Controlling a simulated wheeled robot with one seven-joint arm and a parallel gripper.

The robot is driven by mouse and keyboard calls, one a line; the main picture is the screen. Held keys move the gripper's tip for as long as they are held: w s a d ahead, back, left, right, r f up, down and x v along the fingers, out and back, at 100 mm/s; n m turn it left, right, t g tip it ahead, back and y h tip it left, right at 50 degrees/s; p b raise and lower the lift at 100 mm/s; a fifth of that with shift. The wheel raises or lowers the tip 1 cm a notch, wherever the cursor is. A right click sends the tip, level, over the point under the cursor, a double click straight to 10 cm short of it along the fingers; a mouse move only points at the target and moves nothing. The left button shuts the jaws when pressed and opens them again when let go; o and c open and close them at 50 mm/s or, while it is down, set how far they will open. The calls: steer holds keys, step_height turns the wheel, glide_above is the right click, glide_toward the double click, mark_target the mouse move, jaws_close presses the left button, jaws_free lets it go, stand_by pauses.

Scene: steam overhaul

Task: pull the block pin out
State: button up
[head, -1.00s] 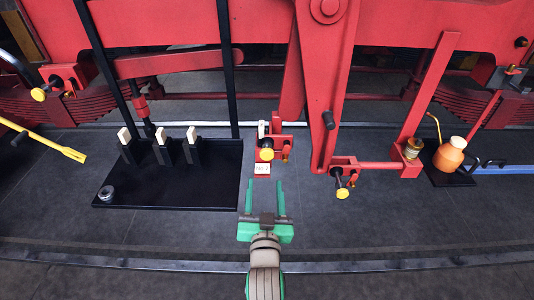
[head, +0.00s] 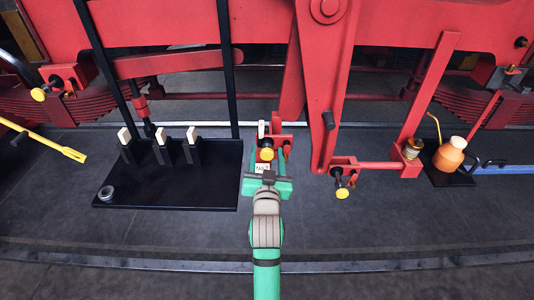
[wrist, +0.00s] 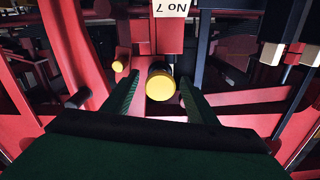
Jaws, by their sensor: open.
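The block pin, with a round yellow head (head: 267,154), sits in a small red bracket (head: 274,141) on the red frame, just above the white number label (head: 263,168). In the wrist view the yellow head (wrist: 160,86) faces me, with its shaft end at the red bracket hidden behind it. My gripper (head: 268,150) is open, with its green fingers on either side of the head. In the wrist view a gap shows between the head and each finger of my gripper (wrist: 160,80).
A black tray (head: 215,192) with several white-topped black blocks lies left. A red link (head: 325,110) and another yellow-headed pin (head: 342,193) stand close on the right. An orange oil can (head: 450,156) is farther right. The floor in front is clear.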

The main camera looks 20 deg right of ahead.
steer(key=shift+w+d, duration=0.1)
steer(key=shift+w, duration=0.25)
steer(key=shift+c, duration=0.7)
